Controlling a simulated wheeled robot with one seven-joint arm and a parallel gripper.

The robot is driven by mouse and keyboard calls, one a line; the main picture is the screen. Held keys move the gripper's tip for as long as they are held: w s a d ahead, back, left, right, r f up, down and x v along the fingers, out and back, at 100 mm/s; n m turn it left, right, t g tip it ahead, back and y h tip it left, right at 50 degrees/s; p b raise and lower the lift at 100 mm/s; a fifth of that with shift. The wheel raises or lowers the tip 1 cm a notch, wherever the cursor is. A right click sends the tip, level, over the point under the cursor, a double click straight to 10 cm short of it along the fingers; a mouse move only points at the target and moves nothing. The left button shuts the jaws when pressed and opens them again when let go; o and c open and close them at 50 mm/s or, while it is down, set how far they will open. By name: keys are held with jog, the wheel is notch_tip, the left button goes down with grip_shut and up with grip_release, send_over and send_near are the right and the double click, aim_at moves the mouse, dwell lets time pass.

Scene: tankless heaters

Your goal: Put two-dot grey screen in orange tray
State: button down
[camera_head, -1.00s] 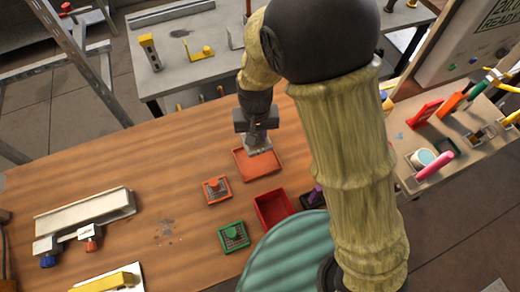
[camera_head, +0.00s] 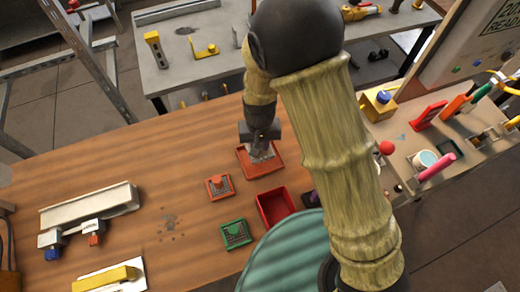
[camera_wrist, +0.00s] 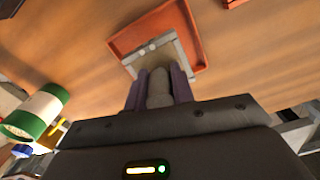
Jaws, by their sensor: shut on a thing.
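The orange tray (camera_head: 270,174) lies flat on the wooden table. My gripper (camera_head: 261,144) is above it, pointing down, shut on the grey screen (camera_head: 262,155). In the wrist view the gripper fingers (camera_wrist: 158,88) close around the screen's grey knob. The screen (camera_wrist: 187,65) shows a pale frame with two small dots on its far edge. It overlaps the inside of the orange tray (camera_wrist: 140,28), toward the edge nearest the gripper. I cannot tell whether it touches the tray floor.
An orange-framed screen (camera_head: 219,187) and a green-framed screen (camera_head: 236,234) lie left of a deep red bin (camera_head: 275,206). A pale rail fixture (camera_head: 90,208) stands at left. A cluttered side bench (camera_head: 440,145) stands at right.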

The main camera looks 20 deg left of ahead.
jog(key=shift+f, duration=0.1)
jog(key=shift+f+p, duration=0.3)
jog(key=shift+f, duration=1.65)
jog(key=shift+w+f, duration=0.1)
jog(key=c, duration=1.2)
grip_release()
jog(key=shift+s, duration=0.2)
notch_tip(320, 180, up, 12)
jog(key=shift+w+r+b, duration=0.1)
jog(key=shift+r+b, duration=0.05)
jog(key=shift+b, duration=0.65)
